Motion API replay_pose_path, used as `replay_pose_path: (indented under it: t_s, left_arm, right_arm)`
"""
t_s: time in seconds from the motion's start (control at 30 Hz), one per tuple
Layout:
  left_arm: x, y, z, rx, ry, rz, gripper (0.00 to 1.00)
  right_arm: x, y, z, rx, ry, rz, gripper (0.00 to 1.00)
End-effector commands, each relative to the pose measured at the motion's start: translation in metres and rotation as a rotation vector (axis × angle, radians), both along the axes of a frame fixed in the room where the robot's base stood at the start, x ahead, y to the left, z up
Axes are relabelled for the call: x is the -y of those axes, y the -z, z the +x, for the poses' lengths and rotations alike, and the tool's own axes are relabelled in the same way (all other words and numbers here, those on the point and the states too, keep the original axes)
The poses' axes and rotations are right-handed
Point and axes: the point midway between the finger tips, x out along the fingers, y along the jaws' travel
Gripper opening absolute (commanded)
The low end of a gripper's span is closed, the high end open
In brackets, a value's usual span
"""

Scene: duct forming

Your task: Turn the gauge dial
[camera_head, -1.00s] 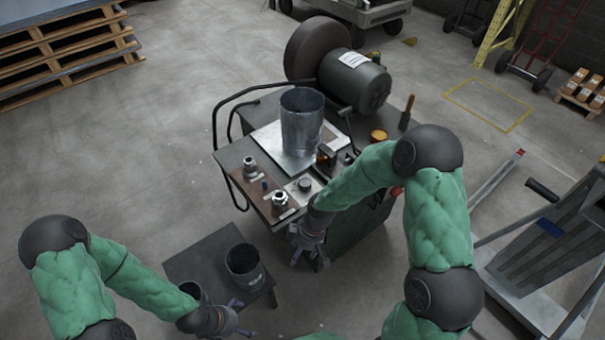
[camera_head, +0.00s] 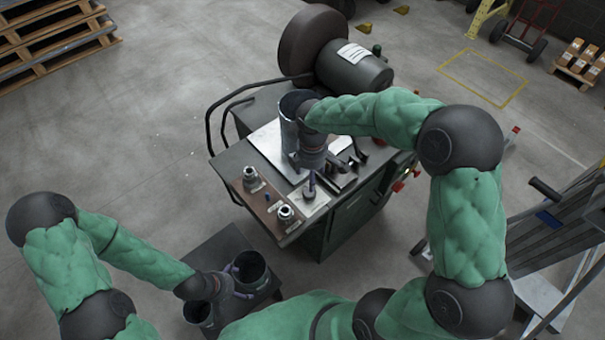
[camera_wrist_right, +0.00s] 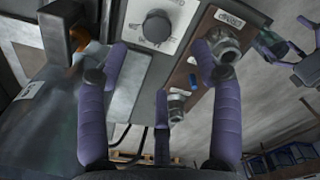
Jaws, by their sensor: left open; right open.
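The gauge dial (camera_wrist_right: 157,26) is a round dark knob on a pale marked plate (camera_wrist_right: 190,12). In the head view the plate (camera_head: 318,207) lies on the bench's front part, and the dial is mostly hidden by my right gripper. My right gripper (camera_head: 312,184) points down over the plate. In the right wrist view its purple fingers (camera_wrist_right: 160,52) are spread, with the dial beyond their tips and nothing between them. My left gripper (camera_head: 238,288) is open beside a dark cylinder (camera_head: 250,268) on a low stool; whether they touch is unclear.
Two metal fittings (camera_head: 285,213) (camera_head: 250,176) stand on a brown strip beside the plate. A tall metal cylinder (camera_head: 289,128) stands behind my right wrist, close to it. A motor (camera_head: 355,72) sits at the bench's back.

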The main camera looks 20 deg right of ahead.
Motion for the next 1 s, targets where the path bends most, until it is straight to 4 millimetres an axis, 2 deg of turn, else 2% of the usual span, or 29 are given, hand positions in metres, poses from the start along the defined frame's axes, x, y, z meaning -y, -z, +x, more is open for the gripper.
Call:
replay_pose_path:
  t_s: [0.1, 0.23, 0.7, 1.0]
  left_arm:
    - [0.0, 0.0, -0.001, -0.003, 0.001, -0.001, 1.0]
    - [0.0, 0.003, -0.001, -0.003, 0.001, -0.001, 1.0]
    - [0.0, 0.029, -0.001, -0.002, 0.001, 0.0, 1.0]
    - [0.0, 0.035, -0.001, -0.002, 0.001, 0.0, 1.0]
  right_arm:
    - [0.001, -0.001, 0.0, 0.0, -0.005, -0.003, 0.66]
    - [0.001, 0.008, 0.0, -0.001, -0.006, -0.004, 0.66]
    - [0.001, 0.086, -0.001, -0.001, -0.005, -0.003, 0.66]
    - [0.001, 0.106, 0.0, 0.0, -0.004, -0.002, 0.66]
